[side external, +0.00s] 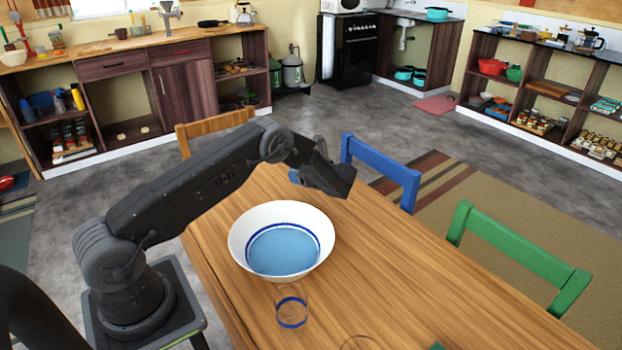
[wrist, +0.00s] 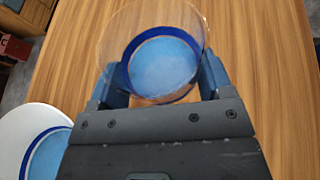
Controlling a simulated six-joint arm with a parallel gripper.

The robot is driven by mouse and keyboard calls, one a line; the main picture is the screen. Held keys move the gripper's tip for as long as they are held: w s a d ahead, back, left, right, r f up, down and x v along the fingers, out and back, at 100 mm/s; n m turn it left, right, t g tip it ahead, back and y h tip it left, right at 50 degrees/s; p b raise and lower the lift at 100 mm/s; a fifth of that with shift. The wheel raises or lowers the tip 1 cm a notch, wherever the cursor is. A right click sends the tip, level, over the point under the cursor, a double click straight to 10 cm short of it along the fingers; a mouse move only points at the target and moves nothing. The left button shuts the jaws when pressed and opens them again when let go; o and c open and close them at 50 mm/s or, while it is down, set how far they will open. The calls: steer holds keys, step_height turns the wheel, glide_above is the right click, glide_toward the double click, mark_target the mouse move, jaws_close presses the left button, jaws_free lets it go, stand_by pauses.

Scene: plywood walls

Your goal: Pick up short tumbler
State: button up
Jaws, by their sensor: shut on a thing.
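A clear tumbler with a dark blue band and a light blue base (wrist: 158,62) is between the two fingers of my gripper (wrist: 162,86) in the wrist view. The fingers are shut on its sides, and I look down into its round mouth. In the side view my gripper (side external: 326,180) is over the far part of the wooden table, beyond the bowl. The held tumbler cannot be made out there. I cannot tell its height above the table.
A white bowl with a blue inside (side external: 241,238) stands on the wooden table (side external: 420,285), left of my gripper in the wrist view. Another clear glass with a blue ring (side external: 291,308) stands nearer the camera. Blue (side external: 383,170) and green (side external: 520,255) chairs line the right side.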

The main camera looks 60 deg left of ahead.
steer(key=shift+s+a+r, duration=2.55)
steer(key=shift+s+r, duration=1)
steer(key=shift+r, duration=2.1)
steer(key=s+d+f+m+t+h, duration=0.1)
steer(key=d+m+t, duration=0.3)
steer(key=d, duration=1.1)
steer(key=s+d+f+m+t+h, duration=0.1)
steer(key=d+m+t, duration=0.4)
steer(key=d, duration=1)
steer(key=shift+s+d+f+t, duration=0.25)
steer(key=shift+s+f+t, duration=0.45)
steer(key=shift+s+t, duration=0.15)
steer(key=shift+w, duration=0.1)
